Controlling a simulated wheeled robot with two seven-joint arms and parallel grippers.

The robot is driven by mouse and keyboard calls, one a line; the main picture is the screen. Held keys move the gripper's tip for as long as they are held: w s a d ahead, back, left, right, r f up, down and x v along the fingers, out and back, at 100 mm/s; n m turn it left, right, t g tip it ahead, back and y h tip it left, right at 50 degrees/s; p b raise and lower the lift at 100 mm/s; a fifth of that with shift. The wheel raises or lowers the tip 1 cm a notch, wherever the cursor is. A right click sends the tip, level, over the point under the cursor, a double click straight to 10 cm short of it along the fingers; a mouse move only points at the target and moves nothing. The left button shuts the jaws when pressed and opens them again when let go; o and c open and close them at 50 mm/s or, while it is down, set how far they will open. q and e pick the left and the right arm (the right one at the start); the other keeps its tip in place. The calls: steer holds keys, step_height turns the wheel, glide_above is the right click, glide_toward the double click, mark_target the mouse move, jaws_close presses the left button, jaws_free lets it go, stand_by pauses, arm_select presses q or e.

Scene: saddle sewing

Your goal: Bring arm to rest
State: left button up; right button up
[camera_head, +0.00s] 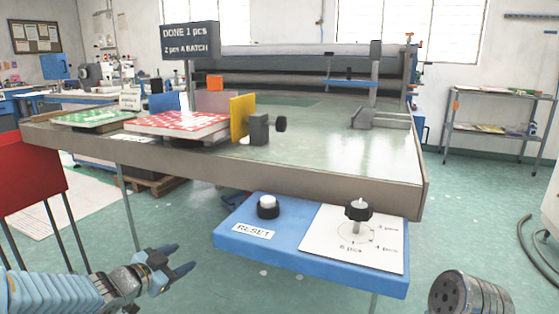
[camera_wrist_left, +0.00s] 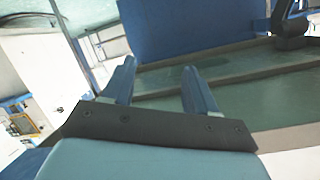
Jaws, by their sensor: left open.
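My left gripper (camera_head: 176,262) comes in from the lower left of the head view. It hangs in free air in front of the table and below its top, left of the blue control box. In the left wrist view its two blue fingers (camera_wrist_left: 158,85) stand apart with nothing between them. At the lower right of the head view there is a grey round metal end (camera_head: 468,294); no right gripper fingers show there.
The table (camera_head: 330,165) holds a red-patterned stack (camera_head: 178,124), a green-patterned piece (camera_head: 92,118) and a yellow plate (camera_head: 242,116). The blue control box (camera_head: 300,262) with RESET button (camera_head: 268,205) and knob (camera_head: 358,209) juts forward. A red panel (camera_head: 28,178) stands left.

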arm_select(q)
steer(key=s+d+f+n+g, duration=0.2)
steer(key=s+d+f+n, duration=0.1)
steer(key=f, duration=0.6)
steer(key=s+d+f+n+g+y, duration=0.1)
steer(key=s+d+f+n+g, duration=0.2)
steer(key=f, duration=0.6)
steer(key=s+d+f+n+g, duration=0.2)
steer(key=s+d+f, duration=0.15)
steer(key=f, duration=0.55)
steer(key=s+d+f+n+g, duration=0.2)
steer(key=s+f, duration=0.3)
steer(key=s, duration=0.4)
steer(key=s+d+f+n+g+y, duration=0.1)
steer(key=s+d+f+n+g, duration=0.1)
steer(key=s+f, duration=0.4)
steer(key=s+g, duration=0.1)
steer(key=s, duration=0.2)
steer(key=shift+s+d+f+g, duration=0.15)
steer(key=shift+s+d+g, duration=0.15)
steer(key=shift+d+g, duration=0.1)
steer(key=shift+c, duration=0.3)
